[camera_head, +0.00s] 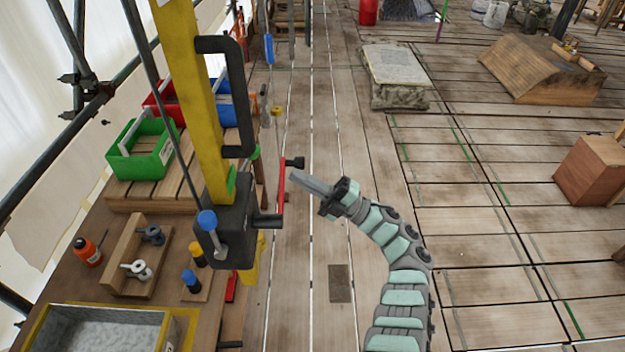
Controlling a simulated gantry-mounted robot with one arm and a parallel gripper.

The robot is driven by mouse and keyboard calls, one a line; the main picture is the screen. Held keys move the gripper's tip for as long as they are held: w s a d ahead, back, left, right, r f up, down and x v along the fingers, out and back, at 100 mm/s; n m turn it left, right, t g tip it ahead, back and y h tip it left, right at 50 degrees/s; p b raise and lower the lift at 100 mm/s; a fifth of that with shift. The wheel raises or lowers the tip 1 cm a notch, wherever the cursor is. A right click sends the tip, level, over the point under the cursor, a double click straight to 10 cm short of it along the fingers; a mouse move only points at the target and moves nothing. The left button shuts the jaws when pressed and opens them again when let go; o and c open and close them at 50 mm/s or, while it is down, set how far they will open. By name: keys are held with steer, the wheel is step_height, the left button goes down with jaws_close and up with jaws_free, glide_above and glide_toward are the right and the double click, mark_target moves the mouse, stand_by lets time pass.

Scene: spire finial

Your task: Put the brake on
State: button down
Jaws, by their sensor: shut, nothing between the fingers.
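A dark winch box (228,238) is mounted on the yellow post (190,85). A red crank arm (282,195) stands upright at its right side, with a black grip (295,163) at the top. A short lever with a blue knob (207,220) stands on the near face of the box; it may be the brake, but I see no label. My gripper (296,177) is shut and empty. Its tips point left, close to the crank just below the black grip; whether they touch it I cannot tell.
A black bracket handle (245,100) juts from the post above the winch. Green (140,150), red and blue bins stand at the left. A bench with bottles and a grey tray (100,330) lies at the lower left.

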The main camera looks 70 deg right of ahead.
mark_target(246, 165)
steer(key=p+x, duration=0.1)
steer(key=x, duration=0.7)
steer(key=shift+w+r, duration=0.1)
